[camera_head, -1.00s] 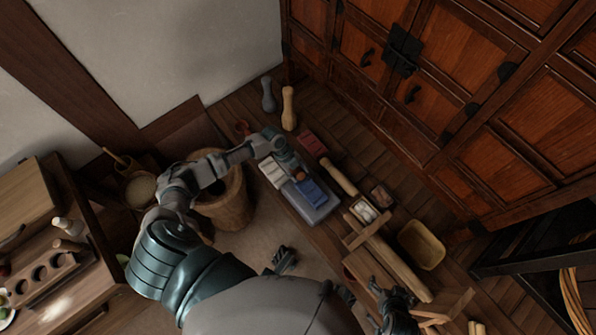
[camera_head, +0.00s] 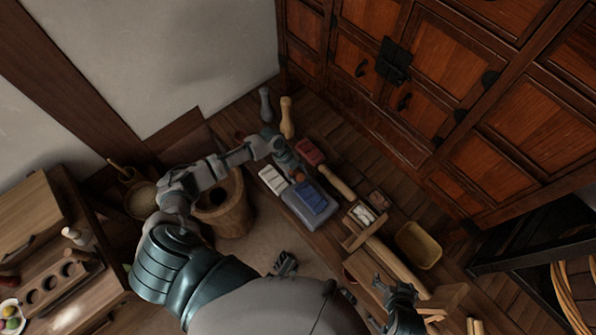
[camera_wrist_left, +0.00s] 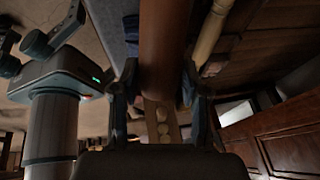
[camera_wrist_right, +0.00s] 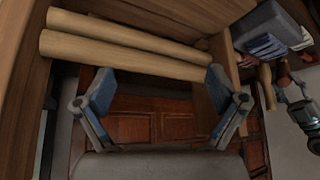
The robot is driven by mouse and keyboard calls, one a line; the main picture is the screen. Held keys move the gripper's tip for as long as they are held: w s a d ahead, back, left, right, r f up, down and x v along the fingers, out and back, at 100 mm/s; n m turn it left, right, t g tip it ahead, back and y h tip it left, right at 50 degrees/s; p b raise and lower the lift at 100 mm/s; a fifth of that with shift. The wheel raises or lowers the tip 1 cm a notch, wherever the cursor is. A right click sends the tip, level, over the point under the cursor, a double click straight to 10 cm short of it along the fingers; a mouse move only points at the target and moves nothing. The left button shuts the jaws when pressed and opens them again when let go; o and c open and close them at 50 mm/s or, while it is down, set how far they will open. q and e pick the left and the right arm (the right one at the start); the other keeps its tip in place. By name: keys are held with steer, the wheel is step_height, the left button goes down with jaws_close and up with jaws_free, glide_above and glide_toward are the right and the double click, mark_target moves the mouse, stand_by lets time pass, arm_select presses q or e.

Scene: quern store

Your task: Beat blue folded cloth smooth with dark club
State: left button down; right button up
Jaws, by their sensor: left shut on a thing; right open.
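The blue folded cloth (camera_head: 314,198) lies on a grey block (camera_head: 300,216) in the head view. Its dark edge also shows in the left wrist view (camera_wrist_left: 131,22). My left gripper (camera_head: 288,160) is above the far side of the block. It is shut on the dark club (camera_wrist_left: 163,45), which runs between its fingers in the left wrist view. In the head view only a brown bit of the club (camera_head: 298,174) shows, close to the cloth; whether they touch I cannot tell. My right gripper (camera_head: 388,288) is open and empty near the wooden frame at lower right.
A white folded cloth (camera_head: 272,179) lies beside the block, a red one (camera_head: 310,151) beyond. A pale stick (camera_head: 341,185) lies right of the block. Pale rollers (camera_wrist_right: 120,40) are near my right gripper. A wooden mortar (camera_head: 231,215) stands left; a yellow tray (camera_head: 418,245) lies right.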

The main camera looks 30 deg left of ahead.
arm_select(q)
step_height(320, 180, down, 5)
steer(key=b, duration=0.3)
steer(key=shift+f, duration=0.2)
arm_select(e)
steer(key=shift+g, duration=0.3)
steer(key=f, duration=0.4)
steer(key=shift+s+f, duration=0.4)
arm_select(q)
steer(key=shift+r, duration=0.15)
arm_select(e)
steer(key=shift+r, duration=0.15)
arm_select(q)
steer(key=shift+w+r+p, duration=0.1)
steer(key=shift+r+p, duration=0.35)
steer(key=shift+r, duration=0.1)
arm_select(e)
steer(key=shift+w+r, duration=0.15)
steer(key=shift+r, duration=0.3)
arm_select(q)
step_height(320, 180, up, 6)
steer(key=p, duration=0.3)
steer(key=shift+f+p, duration=0.25)
steer(key=shift+p, duration=0.1)
steer(key=shift+f, duration=0.2)
arm_select(e)
steer(key=r, duration=0.4)
steer(key=shift+w+r, duration=0.2)
steer(key=shift+w, duration=0.15)
